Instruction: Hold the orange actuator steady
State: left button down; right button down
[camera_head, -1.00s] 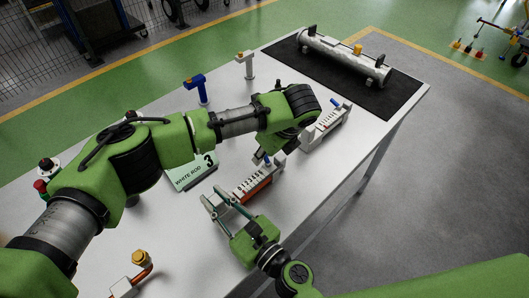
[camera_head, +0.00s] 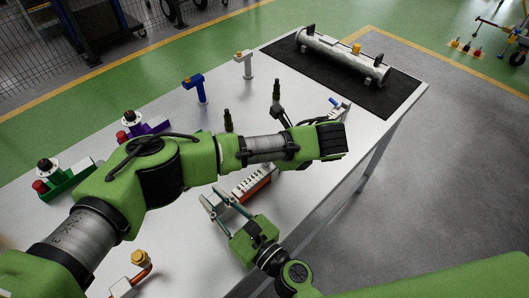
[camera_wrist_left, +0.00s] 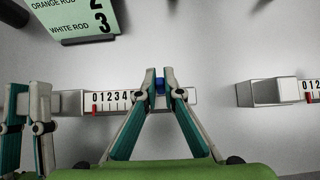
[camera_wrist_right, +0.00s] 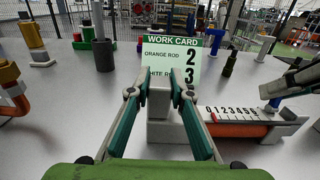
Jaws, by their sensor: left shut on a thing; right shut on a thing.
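The orange actuator (camera_head: 262,182) lies on the white table, with a number scale along its grey body and an orange rod. It also shows in the right wrist view (camera_wrist_right: 238,130). My right gripper (camera_head: 214,198) is shut on the grey block at its left end; its fingertips flank that block in the right wrist view (camera_wrist_right: 160,92). My left gripper (camera_wrist_left: 160,84) is shut on a small blue knob on the same scale bar, which hides higher scale figures. In the head view my left arm hides the left gripper and the actuator's far end.
A second scaled actuator (camera_head: 335,110) sits farther right on the table. A work card (camera_wrist_right: 175,60) stands behind the orange actuator. Blue (camera_head: 197,88) and white (camera_head: 244,66) posts, dark posts (camera_head: 276,92) and a cylinder on a black mat (camera_head: 300,65) stand behind.

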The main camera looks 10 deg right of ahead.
pick_arm(q)
jog(key=shift+s+d+t+y, duration=0.2)
jog(key=shift+s+t+y, duration=0.15)
jog(key=shift+t+y, duration=0.45)
pick_arm(e)
jog(key=shift+d, duration=0.1)
pick_arm(q)
jog(key=c, duration=2.2)
grip_release()
jog(key=shift+o, duration=0.2)
notch_tip(320, 180, up, 10)
